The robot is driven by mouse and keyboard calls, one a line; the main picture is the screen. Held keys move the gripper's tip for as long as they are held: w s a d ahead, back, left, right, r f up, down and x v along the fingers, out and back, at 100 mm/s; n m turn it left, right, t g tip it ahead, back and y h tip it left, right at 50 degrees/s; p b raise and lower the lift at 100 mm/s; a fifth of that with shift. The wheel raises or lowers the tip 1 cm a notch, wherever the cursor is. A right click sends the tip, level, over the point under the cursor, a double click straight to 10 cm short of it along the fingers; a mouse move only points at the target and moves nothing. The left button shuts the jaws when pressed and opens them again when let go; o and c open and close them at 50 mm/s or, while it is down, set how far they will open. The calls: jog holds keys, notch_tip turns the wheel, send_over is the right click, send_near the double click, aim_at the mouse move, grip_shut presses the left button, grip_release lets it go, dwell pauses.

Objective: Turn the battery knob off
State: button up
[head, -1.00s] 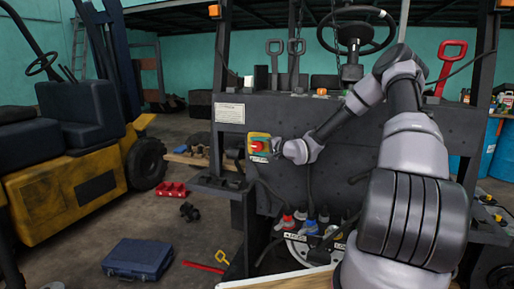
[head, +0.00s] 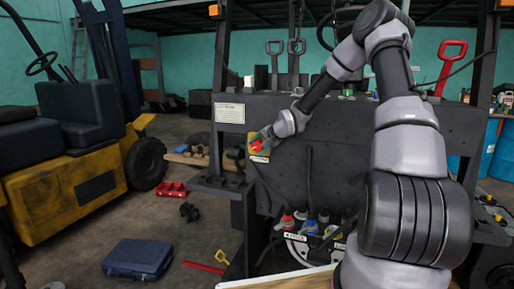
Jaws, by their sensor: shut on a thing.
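A small white label (head: 259,159) is under the knob. My gripper (head: 262,142) is at the knob, coming in from the upper right, shut on it. The fingers are small and hide part of the knob and plate, so the knob's exact angle is hard to tell.
A steering wheel (head: 325,38) and levers (head: 274,48) rise behind the panel. Cables and coloured connectors (head: 308,226) are below it. A yellow forklift (head: 60,175) stands at the left, with a blue case (head: 138,258) on the floor.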

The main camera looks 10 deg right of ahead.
jog(key=g+h, duration=0.1)
jog(key=h, duration=0.1)
jog(key=n+g+h, duration=0.1)
jog(key=g+h, duration=0.1)
jog(key=h, duration=0.1)
jog(key=shift+a+r, duration=0.1)
jog(key=shift+a, duration=0.1)
jog(key=shift+d+n+g+h, duration=0.2)
jog(key=shift+n+g+h, duration=0.5)
jog(key=shift+g+h, duration=1.05)
jog(key=shift+d+t+h, duration=0.1)
jog(key=shift+t+h, duration=0.15)
jog(key=shift+h, duration=0.2)
jog(key=o, duration=1.4)
jog(key=v, duration=1)
jog(key=shift+r, duration=0.25)
